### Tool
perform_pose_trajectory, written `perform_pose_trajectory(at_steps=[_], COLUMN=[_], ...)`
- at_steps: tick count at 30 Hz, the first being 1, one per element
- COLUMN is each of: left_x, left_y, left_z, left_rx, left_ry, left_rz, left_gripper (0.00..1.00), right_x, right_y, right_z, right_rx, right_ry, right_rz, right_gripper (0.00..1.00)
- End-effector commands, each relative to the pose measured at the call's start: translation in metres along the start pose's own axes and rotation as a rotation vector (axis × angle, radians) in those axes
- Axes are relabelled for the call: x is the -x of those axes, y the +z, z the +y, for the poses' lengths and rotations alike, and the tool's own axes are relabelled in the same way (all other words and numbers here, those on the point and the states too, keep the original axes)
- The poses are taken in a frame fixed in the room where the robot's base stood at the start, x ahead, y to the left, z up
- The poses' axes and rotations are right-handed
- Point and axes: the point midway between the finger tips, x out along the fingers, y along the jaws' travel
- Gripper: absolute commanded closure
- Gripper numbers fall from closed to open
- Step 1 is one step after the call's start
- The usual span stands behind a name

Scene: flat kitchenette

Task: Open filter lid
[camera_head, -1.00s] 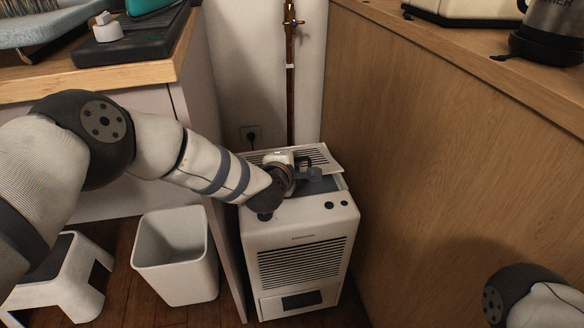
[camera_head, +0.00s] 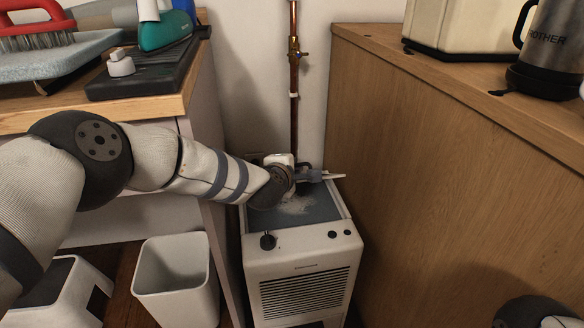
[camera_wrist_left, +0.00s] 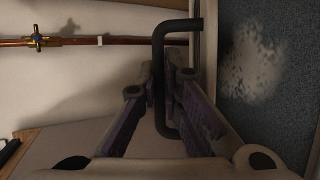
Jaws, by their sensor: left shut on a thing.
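The white appliance (camera_head: 297,262) stands on the floor between the counter and the wooden panel. Its filter lid (camera_head: 335,176) is raised and shows nearly edge-on at the back of the top. Below it the grey filter (camera_head: 318,212) is exposed, with a pale dusty patch. My left gripper (camera_head: 308,175) is at the raised lid. In the left wrist view my left gripper (camera_wrist_left: 166,82) is shut on the dark lid handle (camera_wrist_left: 178,28), its fingers on both sides of the bar. The lid's hinge is hidden. My right gripper is out of view.
A white bin (camera_head: 176,280) and a white stool (camera_head: 62,288) stand left of the appliance. The wooden panel (camera_head: 440,180) is close on its right. A copper pipe with a brass valve (camera_head: 294,52) runs up the wall behind.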

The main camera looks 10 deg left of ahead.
Motion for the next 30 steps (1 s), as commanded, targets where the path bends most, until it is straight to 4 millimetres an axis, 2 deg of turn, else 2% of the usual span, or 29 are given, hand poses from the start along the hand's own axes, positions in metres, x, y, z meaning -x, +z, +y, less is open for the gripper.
perform_pose_trajectory(at_steps=[4, 5, 6, 17, 20, 30], left_x=[0.000, 0.000, 0.000, 0.004, 0.017, 0.096], left_y=[-0.001, -0.001, -0.001, -0.001, -0.001, -0.001], left_z=[0.001, 0.001, 0.001, 0.000, 0.001, 0.001], left_rx=[0.002, 0.002, 0.002, 0.001, 0.001, 0.002], left_ry=[0.002, 0.002, 0.002, 0.000, -0.001, 0.001], left_rz=[0.002, 0.002, 0.002, 0.001, 0.001, 0.001], left_gripper=[1.00, 0.89, 0.83, 0.83, 0.83, 0.83], right_x=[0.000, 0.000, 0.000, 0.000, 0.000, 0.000], right_y=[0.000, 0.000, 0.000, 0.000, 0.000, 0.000], right_z=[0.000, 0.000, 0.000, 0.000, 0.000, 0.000], right_rx=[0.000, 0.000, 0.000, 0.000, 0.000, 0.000], right_ry=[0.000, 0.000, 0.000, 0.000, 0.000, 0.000], right_rz=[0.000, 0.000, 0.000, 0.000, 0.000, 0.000], right_gripper=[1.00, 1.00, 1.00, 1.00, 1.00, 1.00])
